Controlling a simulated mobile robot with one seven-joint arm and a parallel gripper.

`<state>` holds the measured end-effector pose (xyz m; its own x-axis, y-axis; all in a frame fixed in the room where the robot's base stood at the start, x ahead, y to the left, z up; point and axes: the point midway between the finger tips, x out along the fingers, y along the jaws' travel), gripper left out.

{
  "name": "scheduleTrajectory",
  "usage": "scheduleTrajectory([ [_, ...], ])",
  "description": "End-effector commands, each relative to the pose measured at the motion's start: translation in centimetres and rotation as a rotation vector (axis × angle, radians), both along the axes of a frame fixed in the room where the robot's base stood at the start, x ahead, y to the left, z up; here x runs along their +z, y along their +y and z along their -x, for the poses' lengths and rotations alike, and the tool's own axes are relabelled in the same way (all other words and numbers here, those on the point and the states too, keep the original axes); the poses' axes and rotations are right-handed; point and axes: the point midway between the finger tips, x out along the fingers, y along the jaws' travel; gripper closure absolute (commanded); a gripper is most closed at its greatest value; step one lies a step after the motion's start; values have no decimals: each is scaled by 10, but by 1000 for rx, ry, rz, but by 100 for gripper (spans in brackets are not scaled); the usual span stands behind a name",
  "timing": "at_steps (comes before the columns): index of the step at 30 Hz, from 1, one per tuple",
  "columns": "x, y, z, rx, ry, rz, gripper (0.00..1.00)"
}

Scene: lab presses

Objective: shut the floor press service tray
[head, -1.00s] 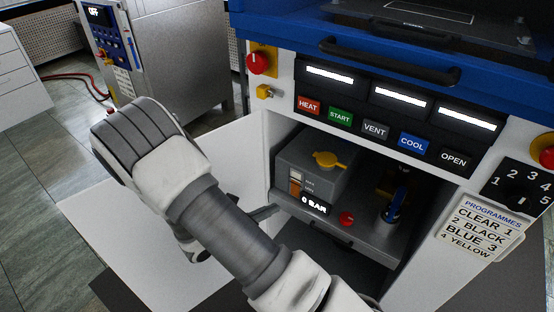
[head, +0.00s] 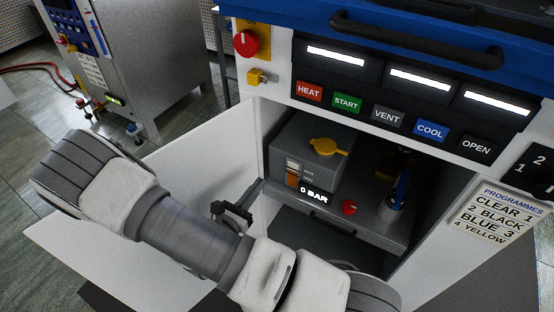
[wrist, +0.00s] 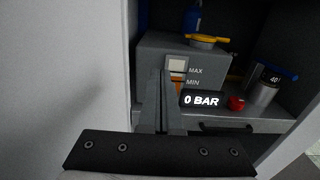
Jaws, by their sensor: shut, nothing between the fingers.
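The floor press service tray (head: 378,232) is a grey shelf low in the press's open compartment. It carries a grey box with a yellow cap (head: 325,146), a 0 BAR display (head: 314,196), a red knob (head: 349,207) and a blue-handled valve (head: 398,194). I cannot tell exactly how far the tray sticks out. My gripper (head: 238,212) is shut and empty, left of the tray front, between it and the open white door. In the wrist view, my gripper (wrist: 161,75) points toward the box, and the tray front (wrist: 255,126) shows to its right. Contact is unclear.
The white door (head: 200,155) stands open on the left, beside my arm. Above the compartment are labelled buttons (head: 388,117) and a black bar handle (head: 415,42) on the blue upper part. A grey cabinet (head: 150,60) stands behind left.

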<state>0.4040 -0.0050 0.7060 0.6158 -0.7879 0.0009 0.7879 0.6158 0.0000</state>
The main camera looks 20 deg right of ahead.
Motion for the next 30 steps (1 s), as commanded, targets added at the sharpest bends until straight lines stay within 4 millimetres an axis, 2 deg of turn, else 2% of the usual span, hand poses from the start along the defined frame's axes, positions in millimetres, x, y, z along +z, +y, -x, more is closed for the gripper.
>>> scheduleTrajectory([
  [9, -2, -56, -42, -6, -2, 0, 100],
  [15, -2, -78, -61, -2, -2, -1, 100],
  [21, -1, -87, -68, -1, 0, -1, 100],
  [30, 0, -87, -68, -1, 1, -1, 100],
])
